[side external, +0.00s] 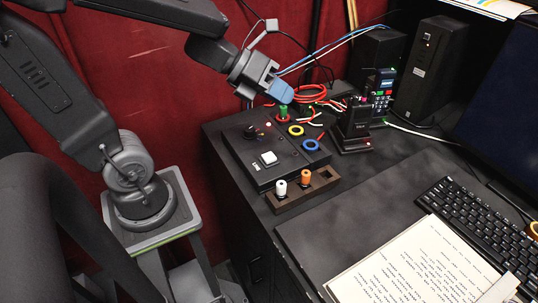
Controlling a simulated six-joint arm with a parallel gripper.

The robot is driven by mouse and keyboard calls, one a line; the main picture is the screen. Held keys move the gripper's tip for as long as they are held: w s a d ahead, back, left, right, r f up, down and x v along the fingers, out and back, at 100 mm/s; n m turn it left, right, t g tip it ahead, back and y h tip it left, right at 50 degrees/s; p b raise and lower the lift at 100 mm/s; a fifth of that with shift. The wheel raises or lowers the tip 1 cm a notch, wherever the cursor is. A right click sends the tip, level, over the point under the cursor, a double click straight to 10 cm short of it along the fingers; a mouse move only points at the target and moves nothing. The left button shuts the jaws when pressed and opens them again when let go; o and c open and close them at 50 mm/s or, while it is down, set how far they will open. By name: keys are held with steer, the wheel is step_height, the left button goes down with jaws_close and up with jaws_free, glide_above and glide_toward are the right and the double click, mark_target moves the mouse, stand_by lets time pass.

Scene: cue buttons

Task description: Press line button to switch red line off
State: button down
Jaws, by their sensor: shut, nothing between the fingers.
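The line button is a white square button (268,158) on a black control box (248,172), with a small "LINE" label beside it. A small red light (267,125) glows near the back of the box. My gripper (281,94) has blue fingertips and is shut and empty. It shows above and behind the box, near a green-topped peg (283,112), up and to the right of the white button and apart from it. I cannot tell whether the fingertips touch the green-topped peg.
A wooden holder (303,191) with white and orange pegs stands in front of the box.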

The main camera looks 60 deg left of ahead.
mark_target(269, 154)
steer(key=s+f+m+g, duration=0.2)
steer(key=m+g, duration=0.1)
steer(key=shift+s+a+f+m+h, duration=0.2)
steer(key=shift+s+f+m+h, duration=0.1)
steer(key=shift+s+h, duration=0.1)
steer(key=shift+f, duration=4.3)
steer(key=shift+f, duration=0.1)
steer(key=shift+f, duration=0.35)
steer(key=shift+f, duration=0.5)
steer(key=shift+r, duration=0.95)
